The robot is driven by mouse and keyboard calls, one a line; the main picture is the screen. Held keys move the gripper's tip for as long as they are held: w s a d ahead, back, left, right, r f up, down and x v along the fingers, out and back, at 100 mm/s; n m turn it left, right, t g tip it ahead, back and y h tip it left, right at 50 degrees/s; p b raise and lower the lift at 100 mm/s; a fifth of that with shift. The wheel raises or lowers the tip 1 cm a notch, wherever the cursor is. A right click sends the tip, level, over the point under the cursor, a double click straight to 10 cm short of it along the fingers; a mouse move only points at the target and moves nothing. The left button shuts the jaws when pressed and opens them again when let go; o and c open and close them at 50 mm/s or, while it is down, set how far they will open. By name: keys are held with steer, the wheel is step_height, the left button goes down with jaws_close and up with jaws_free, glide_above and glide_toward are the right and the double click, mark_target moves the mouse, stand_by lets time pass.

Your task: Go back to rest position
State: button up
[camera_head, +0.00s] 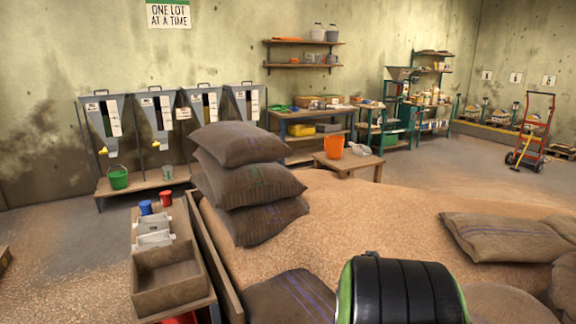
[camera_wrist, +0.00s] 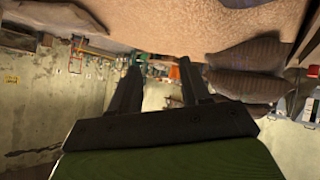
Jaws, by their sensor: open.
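My gripper (camera_wrist: 160,90) is in the wrist view, its two dark fingers apart with nothing between them. The wrist view is turned upside down, with the grain at the top and the wall below. In the head view a black and green rounded part of my arm shows at the bottom right, above the grain heap (camera_head: 345,215). The fingers themselves do not show in the head view. No thing is seen touching the gripper.
Stacked sacks (camera_head: 245,185) stand left of the grain, and a flat sack (camera_head: 505,238) lies at right. A wooden bench (camera_head: 175,280) with trays is at left. An orange bucket (camera_head: 334,146) sits on a small table. A red hand truck (camera_head: 530,130) stands on open floor at far right.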

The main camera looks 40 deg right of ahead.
steer(key=a+r+n+t+y, duration=0.1)
steer(key=a+r+n+y, duration=0.15)
steer(key=a, duration=0.85)
steer(key=a+r+n+t+y, duration=0.1)
steer(key=a+r+y, duration=0.15)
steer(key=a, duration=0.85)
steer(key=s+a+n+g+y, duration=0.2)
steer(key=s+a+n+y, duration=0.15)
steer(key=s+a, duration=0.8)
step_height(320, 180, up, 13)
steer(key=a+p, duration=0.1)
steer(key=p, duration=1.3)
steer(key=shift+w+a, duration=0.3)
steer(key=shift+y, duration=0.25)
